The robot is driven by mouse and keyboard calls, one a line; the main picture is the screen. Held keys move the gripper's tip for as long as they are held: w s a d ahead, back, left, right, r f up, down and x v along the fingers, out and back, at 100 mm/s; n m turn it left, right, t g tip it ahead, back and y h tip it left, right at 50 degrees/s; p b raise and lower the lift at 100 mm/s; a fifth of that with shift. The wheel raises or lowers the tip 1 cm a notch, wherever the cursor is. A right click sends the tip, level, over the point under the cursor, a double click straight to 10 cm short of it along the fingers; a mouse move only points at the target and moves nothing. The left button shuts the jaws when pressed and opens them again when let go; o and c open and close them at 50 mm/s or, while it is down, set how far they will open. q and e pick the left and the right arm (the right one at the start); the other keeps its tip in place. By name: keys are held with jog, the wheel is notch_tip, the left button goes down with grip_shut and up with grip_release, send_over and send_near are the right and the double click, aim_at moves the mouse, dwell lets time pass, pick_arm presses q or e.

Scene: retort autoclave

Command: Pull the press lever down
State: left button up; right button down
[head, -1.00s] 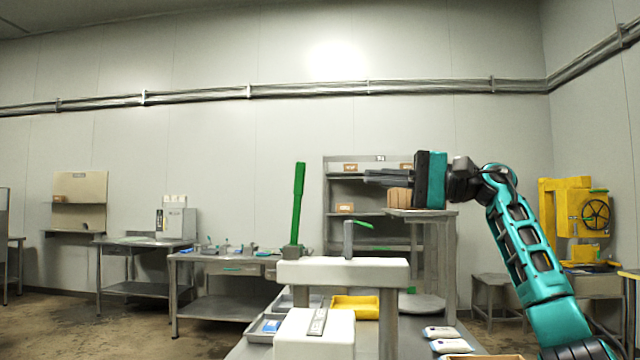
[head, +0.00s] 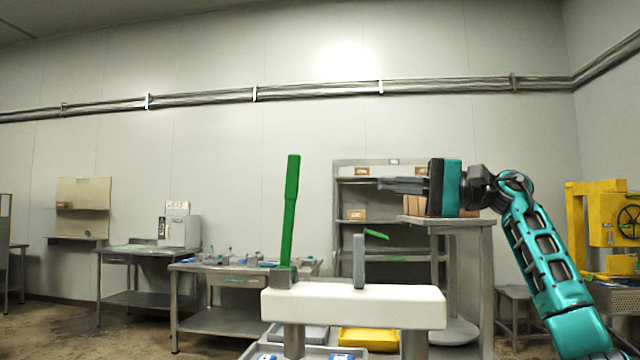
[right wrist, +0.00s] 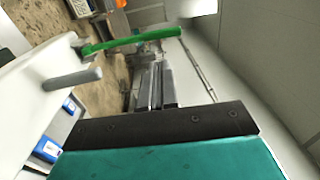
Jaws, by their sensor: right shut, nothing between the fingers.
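The press lever (head: 290,212) is a long green bar standing nearly upright on a grey block at the left end of the white press crossbeam (head: 352,306). A grey post (head: 358,262) rises from the middle of the beam. My right gripper (head: 384,185) is right of the lever and apart from it, at about the height of its middle, with its fingers pointing left. Its fingers are shut and empty. In the right wrist view the green lever (right wrist: 130,40) lies across the upper left, beyond the fingertips (right wrist: 156,68). My left gripper is out of view.
Below the beam are a yellow tray (head: 368,339) and grey bins. A yellow machine (head: 600,225) is at the far right. Open air separates the gripper from the lever.

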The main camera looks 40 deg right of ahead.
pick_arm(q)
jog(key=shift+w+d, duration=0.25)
pick_arm(e)
jog(key=shift+w+d, duration=0.2)
jog(key=shift+d, duration=0.05)
jog(key=shift+a, duration=0.1)
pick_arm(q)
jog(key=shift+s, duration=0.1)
pick_arm(e)
jog(key=p, duration=0.3)
send_near(299, 177)
jog(key=x, duration=0.5)
jog(key=shift+w+a, duration=0.1)
jog(key=shift+a, duration=0.1)
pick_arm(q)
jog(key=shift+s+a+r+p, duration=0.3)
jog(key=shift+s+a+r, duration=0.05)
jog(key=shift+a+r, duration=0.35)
pick_arm(e)
jog(key=shift+w+a, duration=0.4)
jog(key=shift+w, duration=0.2)
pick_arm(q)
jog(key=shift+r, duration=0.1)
pick_arm(e)
jog(key=shift+r, duration=0.1)
